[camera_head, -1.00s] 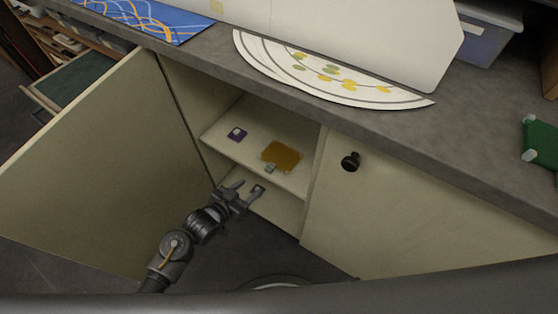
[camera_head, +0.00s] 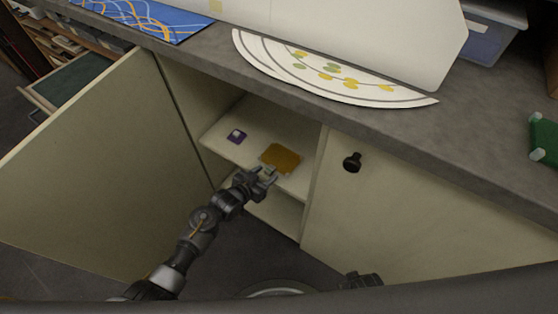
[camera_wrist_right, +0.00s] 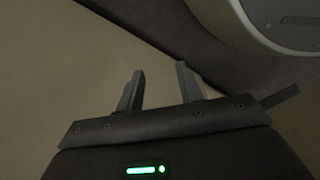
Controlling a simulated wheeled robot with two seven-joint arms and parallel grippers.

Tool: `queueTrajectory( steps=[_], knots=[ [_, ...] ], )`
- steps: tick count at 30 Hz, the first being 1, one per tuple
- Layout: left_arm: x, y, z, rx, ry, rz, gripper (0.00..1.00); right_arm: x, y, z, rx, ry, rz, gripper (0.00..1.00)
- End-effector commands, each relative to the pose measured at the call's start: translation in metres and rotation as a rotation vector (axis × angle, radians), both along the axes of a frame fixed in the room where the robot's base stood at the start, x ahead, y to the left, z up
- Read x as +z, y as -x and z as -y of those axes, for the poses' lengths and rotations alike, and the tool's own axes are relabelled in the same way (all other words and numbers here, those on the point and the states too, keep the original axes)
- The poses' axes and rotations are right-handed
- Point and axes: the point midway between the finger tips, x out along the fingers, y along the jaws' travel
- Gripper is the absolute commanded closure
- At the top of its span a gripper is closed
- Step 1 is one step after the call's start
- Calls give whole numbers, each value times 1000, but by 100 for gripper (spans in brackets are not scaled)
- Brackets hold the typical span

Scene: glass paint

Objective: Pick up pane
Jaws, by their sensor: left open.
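An amber-brown pane (camera_head: 281,157) lies on the upper shelf inside the open cabinet in the head view. A small light clip-like piece shows at its near edge, partly hidden by my gripper. My left gripper (camera_head: 268,175) is open at the shelf's front edge, just in front of the pane. I cannot tell whether it touches the pane. My right gripper (camera_wrist_right: 158,88) is open and empty in the right wrist view. Its arm shows only as a dark part low in the head view.
The open cabinet door (camera_head: 95,165) stands at the left and a closed door with a black knob (camera_head: 352,162) is at the right. The grey countertop (camera_head: 400,122) overhangs the shelf.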

Motion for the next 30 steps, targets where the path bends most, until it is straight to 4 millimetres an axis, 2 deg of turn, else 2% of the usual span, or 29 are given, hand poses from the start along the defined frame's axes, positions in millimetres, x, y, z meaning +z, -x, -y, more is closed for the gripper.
queueTrajectory(
  steps=[6, 15, 18, 26, 30],
  knots=[
    [0, 0, 0, 0, 0, 0, 51, 0, 0, 0, 0, 0, -1, 64],
    [0, 0, 0, 0, -1, 1, 90, 0, 0, 0, 0, 0, -1, 64],
    [0, -1, 0, 0, 0, 1, 100, 0, 0, 0, -1, 0, -1, 64],
    [5, -1, 0, 0, 1, 2, 100, 2, 0, 0, -1, 0, 1, 64],
    [26, -1, 0, 0, 0, 5, 100, -11, 11, 7, 4, 9, -11, 64]
  ],
)
